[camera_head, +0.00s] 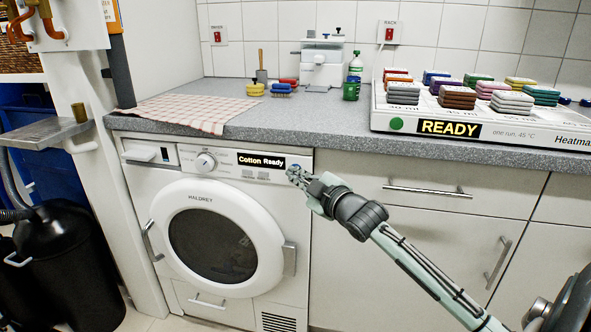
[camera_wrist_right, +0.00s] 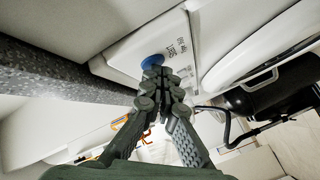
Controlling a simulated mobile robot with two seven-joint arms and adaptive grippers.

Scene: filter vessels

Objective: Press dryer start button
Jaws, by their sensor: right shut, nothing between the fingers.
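The white dryer (camera_head: 144,200) stands under the counter, with its round door shut. Its display (camera_head: 261,161) reads "Cotton Ready", and a knob (camera_head: 205,162) is left of it. My right gripper (camera_head: 297,173) is shut and empty at the upper right of the dryer's front panel. In the right wrist view, the fingertips of my right gripper (camera_wrist_right: 155,75) are at a round blue button (camera_wrist_right: 152,61) on the white panel. They cover its lower edge; I cannot tell whether they touch it. In the head view the gripper mostly hides the button. My left gripper is not in view.
The grey counter (camera_head: 300,119) runs above the dryer, its front edge close to my right gripper. A white heating rack (camera_head: 545,131) with several coloured blocks and a "READY" sign stands on it. A drawer front (camera_head: 350,165) is right of the dryer. Black bins (camera_head: 70,265) stand left.

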